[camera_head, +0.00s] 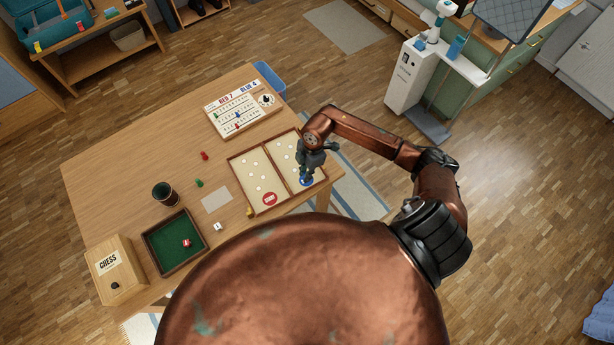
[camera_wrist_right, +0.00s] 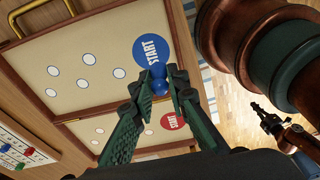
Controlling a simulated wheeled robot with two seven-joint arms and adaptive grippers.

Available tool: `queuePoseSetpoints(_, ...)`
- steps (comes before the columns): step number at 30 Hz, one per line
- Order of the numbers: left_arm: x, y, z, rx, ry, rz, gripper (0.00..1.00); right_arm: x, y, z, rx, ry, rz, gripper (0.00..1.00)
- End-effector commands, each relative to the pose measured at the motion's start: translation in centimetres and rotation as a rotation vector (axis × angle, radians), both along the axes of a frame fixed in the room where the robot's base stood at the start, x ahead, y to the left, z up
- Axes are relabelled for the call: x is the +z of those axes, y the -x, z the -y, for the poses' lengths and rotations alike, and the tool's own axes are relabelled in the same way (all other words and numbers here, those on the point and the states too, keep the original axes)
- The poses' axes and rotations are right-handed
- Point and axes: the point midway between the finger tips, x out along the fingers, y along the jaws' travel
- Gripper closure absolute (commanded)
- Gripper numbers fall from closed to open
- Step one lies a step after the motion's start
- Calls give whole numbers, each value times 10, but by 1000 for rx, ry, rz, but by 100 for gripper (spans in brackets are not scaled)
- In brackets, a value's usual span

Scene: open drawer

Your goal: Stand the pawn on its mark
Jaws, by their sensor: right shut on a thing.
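My right gripper (camera_head: 307,174) is over the right panel of the game board (camera_head: 233,176). In the right wrist view the same gripper (camera_wrist_right: 160,82) is shut on a blue pawn (camera_wrist_right: 160,87), whose round head shows between the fingertips. The blue START disc (camera_wrist_right: 150,48) lies just beyond the fingertips in that view, and its edge (camera_head: 307,182) shows under the gripper in the head view. Whether the pawn's base touches the board is hidden. What seems to be my left gripper (camera_wrist_right: 265,118) shows small at the right wrist view's right side.
The red START disc (camera_head: 269,199) is on the board's left panel. A yellow pawn (camera_head: 249,212) is by the board's edge; red (camera_head: 204,155) and green (camera_head: 198,183) pawns stand left. A scoreboard (camera_head: 242,107), dice tray (camera_head: 160,257), cup (camera_head: 165,193) and chess box (camera_head: 103,282) are around.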

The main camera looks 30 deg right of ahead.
Motion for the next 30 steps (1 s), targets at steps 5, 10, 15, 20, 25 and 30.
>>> queuePoseSetpoints(5, -1, 0, 0, 0, 0, 0, 100, -15, -4, 11, -4, 1, -3, 95)
queuePoseSetpoints(10, 2, 0, 0, 0, 0, 1, 100, -37, -4, 8, -1, -1, -1, 95)
queuePoseSetpoints(15, 2, -1, 0, 0, 0, 1, 100, -42, -4, 8, 1, 0, 1, 95)
queuePoseSetpoints(20, 2, -1, 0, 0, 0, 1, 100, -42, -4, 9, 1, 0, 1, 95)
queuePoseSetpoints(25, 1, -1, 0, 0, 0, 1, 100, -44, -4, 9, 1, 0, 1, 79)
queuePoseSetpoints(30, 1, -1, 0, 0, 0, 1, 100, -44, -4, 8, 1, 0, 1, 78)
